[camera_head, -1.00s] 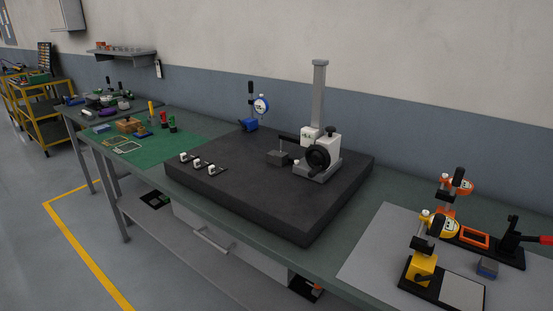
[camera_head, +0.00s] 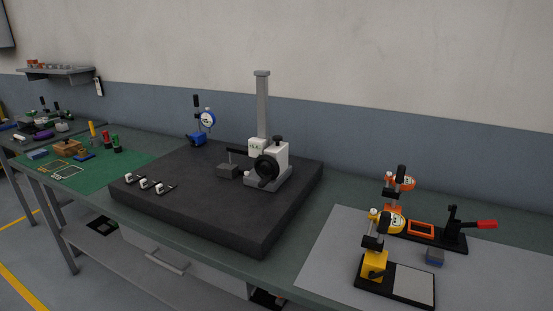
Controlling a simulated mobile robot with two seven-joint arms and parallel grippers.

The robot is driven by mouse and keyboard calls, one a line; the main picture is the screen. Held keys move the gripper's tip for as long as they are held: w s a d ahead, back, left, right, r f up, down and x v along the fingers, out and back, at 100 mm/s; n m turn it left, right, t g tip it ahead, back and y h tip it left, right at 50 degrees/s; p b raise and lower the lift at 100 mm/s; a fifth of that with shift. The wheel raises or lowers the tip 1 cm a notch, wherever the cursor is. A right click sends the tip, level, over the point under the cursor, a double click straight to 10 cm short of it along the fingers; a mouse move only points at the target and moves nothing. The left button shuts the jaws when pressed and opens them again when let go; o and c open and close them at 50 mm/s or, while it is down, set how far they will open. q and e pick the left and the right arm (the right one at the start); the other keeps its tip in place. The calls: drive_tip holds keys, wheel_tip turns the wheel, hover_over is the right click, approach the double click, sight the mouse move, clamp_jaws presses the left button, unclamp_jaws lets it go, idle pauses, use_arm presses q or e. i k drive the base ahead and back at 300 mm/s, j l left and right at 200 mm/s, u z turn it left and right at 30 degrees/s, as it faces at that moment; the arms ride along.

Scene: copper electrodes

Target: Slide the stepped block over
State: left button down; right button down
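A small dark grey block (camera_head: 228,171) sits on the black surface plate (camera_head: 205,207), by the end of the arm of a white height gauge (camera_head: 268,163). Another small block, grey on top with blue sides (camera_head: 435,257), sits on the grey mat (camera_head: 325,255) at right. I cannot make out steps on either block at this size. Neither of my grippers is in view.
A yellow dial stand (camera_head: 374,264), an orange dial stand (camera_head: 394,195) and a red-handled clamp (camera_head: 460,237) crowd the grey mat. A green mat (camera_head: 85,172) lies at left.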

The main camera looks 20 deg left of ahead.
sight(224, 171)
drive_tip(key=j+z, duration=0.55)
drive_tip(key=z, duration=0.2)
drive_tip(key=k+j+z, duration=0.1)
drive_tip(key=j+z, duration=0.3)
drive_tip(key=k+j+z, duration=0.3)
drive_tip(key=j, duration=0.15)
drive_tip(key=k+j+z, duration=0.15)
drive_tip(key=j+z, duration=0.15)
drive_tip(key=k+j+z, duration=0.1)
drive_tip(key=k+j, duration=0.25)
drive_tip(key=j, duration=0.15)
drive_tip(key=k+j, duration=0.35)
drive_tip(key=j+z, duration=0.05)
drive_tip(key=j, duration=0.05)
